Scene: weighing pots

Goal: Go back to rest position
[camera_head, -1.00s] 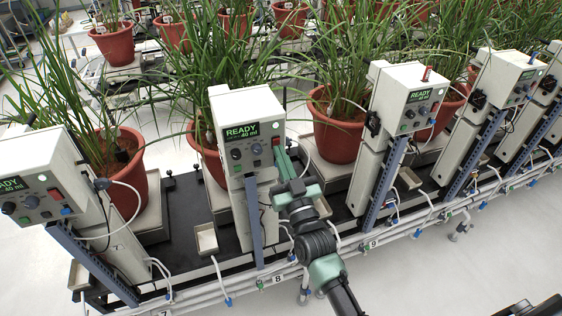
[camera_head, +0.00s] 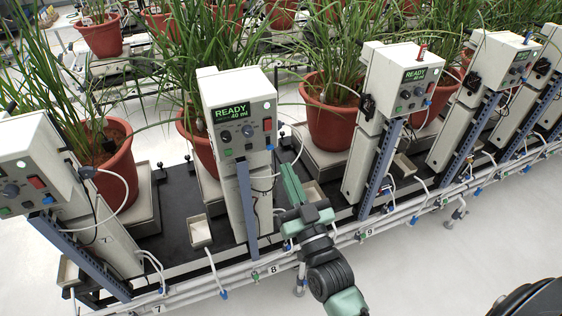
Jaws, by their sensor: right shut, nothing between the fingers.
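My right gripper (camera_head: 288,172) shows near the middle of the camera_head view, its green fingers shut and empty. Its arm comes in from the bottom. The fingers point up and away, just right of the white control box (camera_head: 240,88) of station 8 and below its red switch (camera_head: 267,124). A gap shows between the fingertips and the switch in the picture. The box's screen reads "READY 40 ml". My left gripper is not in view.
More control boxes stand in a row, one at the left (camera_head: 30,165) and one at the right (camera_head: 402,85). Potted plants in red pots (camera_head: 331,125) stand behind them. White pipes (camera_head: 330,240) run along the front edge. The pale floor (camera_head: 430,270) in front is clear.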

